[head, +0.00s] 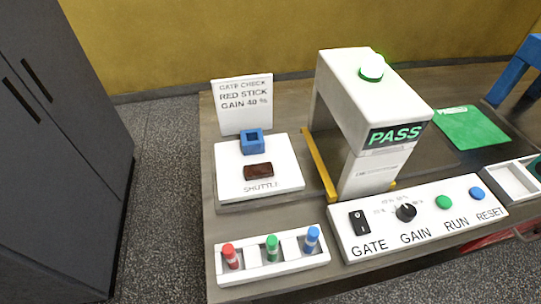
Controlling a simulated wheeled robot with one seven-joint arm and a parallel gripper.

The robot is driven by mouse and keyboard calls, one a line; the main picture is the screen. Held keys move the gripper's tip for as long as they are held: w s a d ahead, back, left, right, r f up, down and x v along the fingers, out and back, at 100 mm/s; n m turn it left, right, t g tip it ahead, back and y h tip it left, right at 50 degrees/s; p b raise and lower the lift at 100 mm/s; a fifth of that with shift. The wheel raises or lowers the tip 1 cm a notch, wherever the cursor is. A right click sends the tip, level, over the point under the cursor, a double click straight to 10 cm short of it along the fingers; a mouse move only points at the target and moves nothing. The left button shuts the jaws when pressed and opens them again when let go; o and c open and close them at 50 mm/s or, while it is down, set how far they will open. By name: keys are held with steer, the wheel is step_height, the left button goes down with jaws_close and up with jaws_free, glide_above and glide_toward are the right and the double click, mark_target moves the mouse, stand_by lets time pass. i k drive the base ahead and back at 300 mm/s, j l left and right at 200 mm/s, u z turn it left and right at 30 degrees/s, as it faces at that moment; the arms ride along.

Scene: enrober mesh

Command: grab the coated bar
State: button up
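A dark brown coated bar (258,171) lies flat on the white shuttle plate (285,183), just above the printed word SHUTTLE. A blue square block with a hollow top (252,142) sits on the same plate behind the bar, with a small gap between them. My gripper is not in view, so nothing shows its place or its opening.
A white machine (350,85) with a green PASS display and lit green button stands right of the shuttle, beside a yellow bar (326,170). A stick tray (250,277) and control panel (420,230) line the front. A sign (243,105) stands behind the shuttle.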

mark_target(256, 171)
steer(key=j+z, duration=0.55)
steer(key=z, duration=0.2)
steer(key=j+z, duration=0.1)
steer(key=j, duration=0.35)
steer(key=k+j+z, duration=0.1)
steer(key=j, duration=0.35)
steer(key=k+j+z, duration=0.1)
steer(key=j, duration=0.3)
steer(key=k+j+z, duration=0.1)
steer(key=j, duration=0.35)
steer(key=k+j+z, duration=0.1)
steer(key=j, duration=0.3)
steer(key=k+j, duration=0.15)
steer(key=j, duration=0.2)
steer(key=k+j, duration=0.1)
steer(key=j, duration=0.25)
steer(key=k+j, duration=0.15)
steer(key=j, duration=0.15)
